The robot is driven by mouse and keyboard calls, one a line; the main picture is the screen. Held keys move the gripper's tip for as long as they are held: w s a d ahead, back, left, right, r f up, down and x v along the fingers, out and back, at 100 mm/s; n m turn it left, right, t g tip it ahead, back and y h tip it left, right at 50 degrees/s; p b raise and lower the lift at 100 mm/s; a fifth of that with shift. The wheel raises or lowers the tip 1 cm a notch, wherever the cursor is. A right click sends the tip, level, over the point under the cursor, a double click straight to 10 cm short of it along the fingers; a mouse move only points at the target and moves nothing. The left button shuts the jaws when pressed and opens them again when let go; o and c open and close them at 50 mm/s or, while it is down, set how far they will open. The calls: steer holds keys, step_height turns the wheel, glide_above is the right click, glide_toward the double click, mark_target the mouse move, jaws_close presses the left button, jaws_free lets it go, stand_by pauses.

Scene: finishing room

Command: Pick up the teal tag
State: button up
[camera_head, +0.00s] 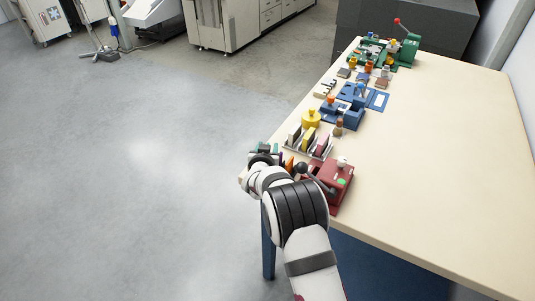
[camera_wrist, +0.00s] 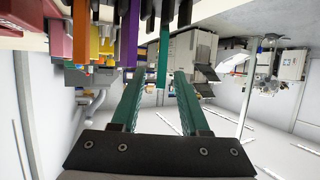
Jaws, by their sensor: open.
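The teal tag (camera_wrist: 164,55) shows in the wrist view as a narrow upright strip at the end of a row of coloured tags. My gripper (camera_wrist: 161,76) is open, with its two green fingers on either side of the teal tag's end and a gap visible to each side. In the head view my gripper (camera_head: 262,149) is at the table's near left edge, beside the red device. The teal tag cannot be told apart there, being small and partly behind my arm.
A purple tag (camera_wrist: 129,45) and an orange tag (camera_wrist: 107,40) stand close beside the teal one. In the head view a red device (camera_head: 341,180), a rack of coloured pieces (camera_head: 322,152) and a blue device (camera_head: 345,112) line the table (camera_head: 440,150). The table's right side is clear.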

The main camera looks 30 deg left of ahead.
jaws_close()
stand_by(0.4)
steer(key=w+d+r, duration=0.2)
steer(key=d+r, duration=0.9)
steer(key=w+a+r+m+h, duration=0.1)
steer(key=w+a+m+h, duration=0.2)
steer(key=a, duration=0.2)
steer(key=s+a+f, duration=0.1)
steer(key=a+f, duration=0.1)
steer(key=s+a+f+m+h, duration=0.1)
steer(key=a+f, duration=0.1)
steer(key=s+a+f+h, duration=0.1)
steer(key=s+a+f, duration=0.1)
steer(key=f, duration=0.1)
steer(key=shift+s+f+m+g, duration=0.1)
steer(key=shift+m+g, duration=0.2)
steer(key=shift+g, duration=0.1)
steer(key=shift+s+f, duration=0.1)
steer(key=shift+f, duration=2.8)
